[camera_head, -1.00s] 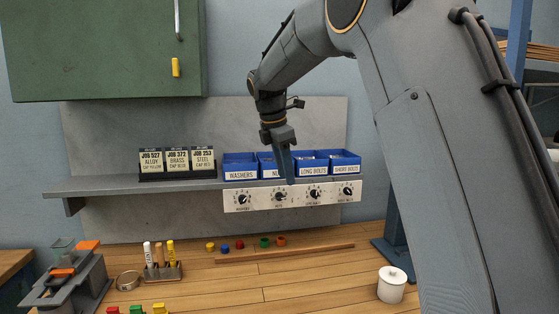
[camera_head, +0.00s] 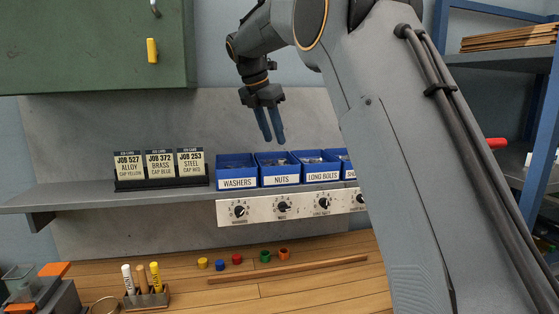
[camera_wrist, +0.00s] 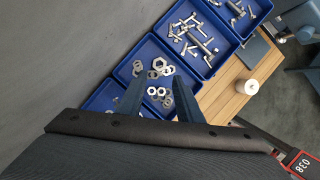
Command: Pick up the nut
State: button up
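Several silvery hex nuts (camera_wrist: 158,62) lie loose in the blue nuts bin (camera_wrist: 122,72), which carries a "NUTS" label in the head view (camera_head: 282,180). My gripper (camera_head: 274,138) is above the shelf bins, fingers pointing down over the nuts bin. In the wrist view my gripper (camera_wrist: 157,88) has its two fingers spread, with several nuts showing between and beyond them. Nothing is held. The fingers hide part of the bin.
The washers bin (camera_head: 236,184) is left of the nuts, and the long bolts bin (camera_head: 321,178) right. Job cards (camera_head: 158,168) stand on the shelf's left. A knob panel (camera_head: 285,207) is below the bins. My arm hides part of the short bolts bin.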

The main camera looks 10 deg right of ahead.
aim_at(282, 160)
jog(key=shift+p+x, duration=1.65)
jog(key=shift+x, duration=2.15)
jog(key=shift+d, duration=0.1)
grip_shut()
